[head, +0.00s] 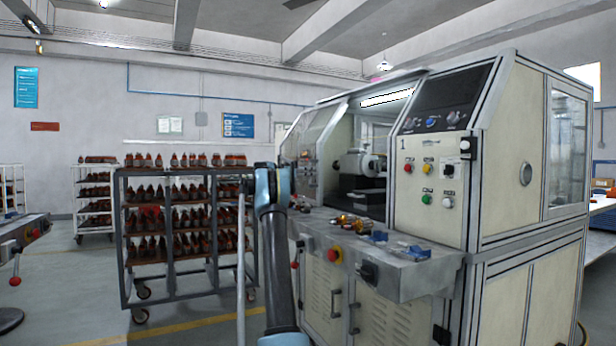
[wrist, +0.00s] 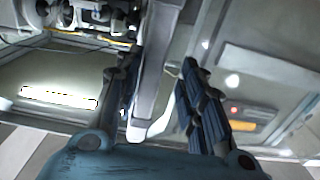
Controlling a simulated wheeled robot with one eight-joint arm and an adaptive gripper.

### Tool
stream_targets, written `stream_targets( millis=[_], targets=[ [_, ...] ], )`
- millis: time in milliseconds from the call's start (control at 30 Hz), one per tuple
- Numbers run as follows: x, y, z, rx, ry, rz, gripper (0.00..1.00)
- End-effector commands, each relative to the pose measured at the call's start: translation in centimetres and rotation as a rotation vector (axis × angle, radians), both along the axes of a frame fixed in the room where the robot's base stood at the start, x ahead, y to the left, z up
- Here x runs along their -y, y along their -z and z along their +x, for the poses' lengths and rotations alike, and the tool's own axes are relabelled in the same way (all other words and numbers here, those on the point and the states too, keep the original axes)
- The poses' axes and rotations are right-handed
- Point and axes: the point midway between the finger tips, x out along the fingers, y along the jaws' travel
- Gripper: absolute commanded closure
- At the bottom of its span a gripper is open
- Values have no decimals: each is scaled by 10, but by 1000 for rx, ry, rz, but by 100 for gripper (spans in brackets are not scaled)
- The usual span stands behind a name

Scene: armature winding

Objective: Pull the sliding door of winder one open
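Winder one (head: 434,190) is the cream machine with a "1" on its panel, right of centre in the head view. Its front bay shows a grey winding unit (head: 362,165) inside. In the wrist view a pale upright bar (wrist: 157,75), apparently the sliding door's handle or frame edge, runs between my fingers. My gripper (wrist: 163,100) is open, with one finger on each side of the bar. I cannot tell whether either finger touches it. The fingertips are not clear in the head view.
A grey ledge (head: 415,275) with copper-wound parts (head: 350,223), blue pieces and knobs juts out below the bay. A dark rack (head: 180,278) of wound parts stands to the left. Grey floor lies open in the left foreground, near another machine's edge (head: 22,230).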

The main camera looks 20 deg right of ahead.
Motion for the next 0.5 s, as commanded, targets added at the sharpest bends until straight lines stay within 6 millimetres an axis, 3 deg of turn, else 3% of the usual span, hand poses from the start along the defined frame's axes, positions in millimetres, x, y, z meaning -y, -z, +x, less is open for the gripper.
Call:
stream_targets(
  millis=[167, 500],
  targets=[
    [-11, -1, -2, 0, 1, 0, 63],
    [-74, 0, -6, 0, -1, 0, 63]
  ],
)
